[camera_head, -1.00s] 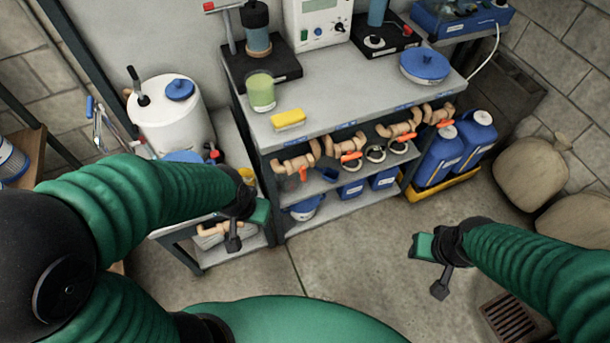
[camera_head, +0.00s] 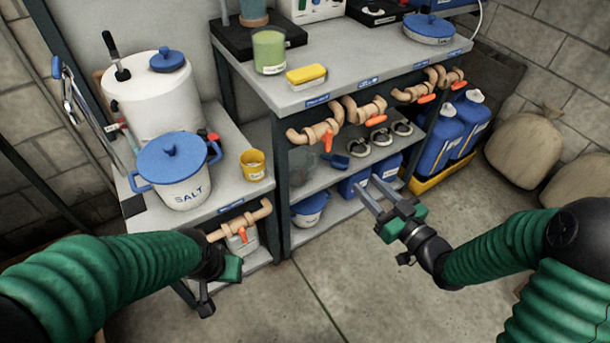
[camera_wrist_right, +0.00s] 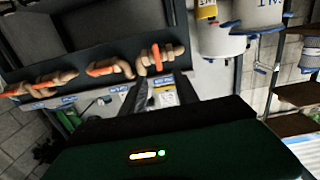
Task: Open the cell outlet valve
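Several beige pipe valves with orange handles line the front edge of the tall bench in the head view. The leftmost valve (camera_head: 315,133) has its handle hanging down. The two farther right (camera_head: 415,94) (camera_head: 453,78) have handles nearly level. Blue labels are too small to read, so I cannot tell which is the cell outlet valve. My right gripper (camera_head: 368,186) is open and empty, below and apart from the valves; its fingers also show in the right wrist view (camera_wrist_right: 160,88). My left gripper (camera_head: 220,282) is low at left, fingers unclear.
A lower side table holds a SALT pot (camera_head: 180,180), a yellow cup (camera_head: 253,165) and a white tank (camera_head: 155,105); another valve (camera_head: 240,222) is on its front. Blue canisters (camera_head: 440,145) stand right of the bench in a yellow tray (camera_head: 442,176). The floor in front is clear.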

